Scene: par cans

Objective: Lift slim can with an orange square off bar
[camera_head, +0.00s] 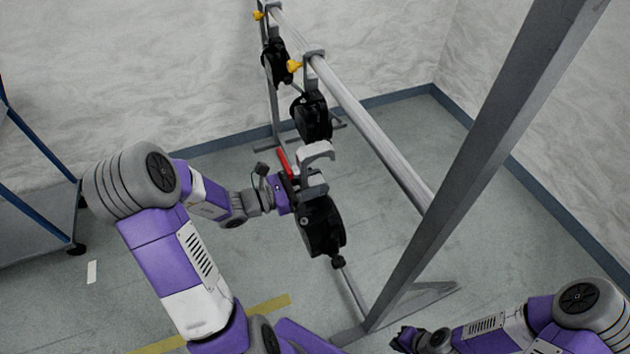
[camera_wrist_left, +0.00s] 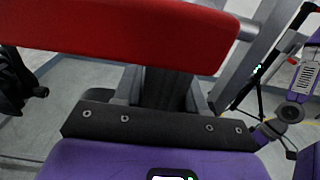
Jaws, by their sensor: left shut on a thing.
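The nearest black can (camera_head: 320,226) hangs from a pale hook-shaped clamp (camera_head: 316,152). My left gripper (camera_head: 290,188) is shut on this can's grey bracket just under the hook. The hook appears apart from the bar (camera_head: 370,140), to its left. No orange square shows, so I cannot tell this can's marking. In the left wrist view, a red finger (camera_wrist_left: 130,30) and a dark finger (camera_wrist_left: 160,126) have a dark grey part (camera_wrist_left: 165,88) between them. My right gripper (camera_head: 405,340) is at the bottom edge, and its jaws are unclear.
Two more black cans, one nearer (camera_head: 312,118) and one farther (camera_head: 276,62), hang on the bar with yellow knobs. A grey stand post (camera_head: 480,150) rises right of the held can. A blue-framed cart (camera_head: 40,225) stands at left. Floor between cart and stand is mostly clear.

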